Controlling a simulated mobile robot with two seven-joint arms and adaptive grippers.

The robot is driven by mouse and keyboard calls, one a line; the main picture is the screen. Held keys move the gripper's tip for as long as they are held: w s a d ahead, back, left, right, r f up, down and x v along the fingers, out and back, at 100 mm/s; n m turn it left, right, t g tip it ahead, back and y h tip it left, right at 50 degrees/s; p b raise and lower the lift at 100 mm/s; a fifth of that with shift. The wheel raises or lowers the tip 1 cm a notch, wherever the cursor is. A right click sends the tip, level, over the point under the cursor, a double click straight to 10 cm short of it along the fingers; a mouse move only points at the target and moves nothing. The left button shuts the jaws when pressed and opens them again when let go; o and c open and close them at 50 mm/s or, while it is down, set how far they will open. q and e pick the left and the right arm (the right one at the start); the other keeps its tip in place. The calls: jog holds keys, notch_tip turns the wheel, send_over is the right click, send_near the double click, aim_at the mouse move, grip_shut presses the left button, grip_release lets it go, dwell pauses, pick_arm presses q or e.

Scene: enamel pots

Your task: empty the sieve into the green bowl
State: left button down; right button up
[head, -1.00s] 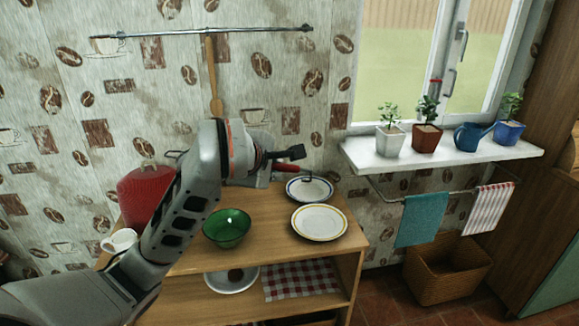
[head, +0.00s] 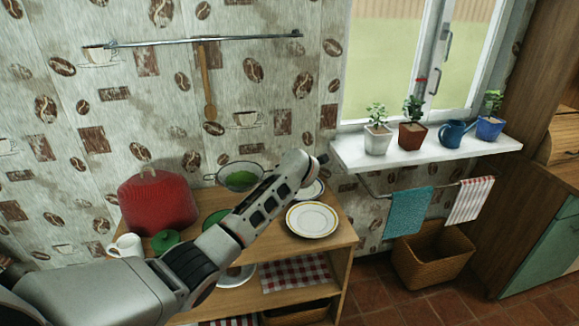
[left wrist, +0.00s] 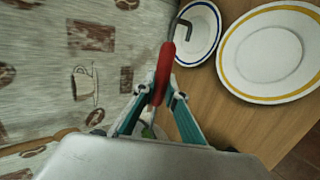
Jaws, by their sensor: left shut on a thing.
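The sieve (head: 240,178) is a wire-mesh bowl with green contents, near the wall in the head view. It looks roughly upright, raised behind and beyond the green bowl (head: 214,217), which my arm partly hides. In the left wrist view, my left gripper (left wrist: 158,90) is shut on the sieve's red handle (left wrist: 164,68), whose bent metal hook points up. In the head view my arm hides the gripper and the handle. My right gripper is not in view.
The wall is close behind.

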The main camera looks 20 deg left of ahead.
pick_arm(q)
jog(key=shift+s+f+t, duration=0.1)
jog(key=shift+t, duration=0.3)
jog(key=shift+s+a+r+n+t, duration=0.1)
jog(key=shift+s+r+n+t, duration=0.1)
jog(key=shift+n+t, duration=0.35)
jog(key=shift+s+r+n+t, duration=0.15)
jog(key=shift+s+r+t, duration=0.05)
jog(key=shift+r+t, duration=0.3)
jog(key=shift+s+r+n+t, duration=0.15)
jog(key=shift+r+t, duration=0.2)
jog(key=shift+r, duration=0.2)
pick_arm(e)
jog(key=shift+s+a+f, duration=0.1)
pick_arm(q)
jog(key=shift+s+a+r+t+b, duration=0.1)
jog(key=shift+s+r+t+b, duration=0.15)
jog(key=shift+r+t+b, duration=0.2)
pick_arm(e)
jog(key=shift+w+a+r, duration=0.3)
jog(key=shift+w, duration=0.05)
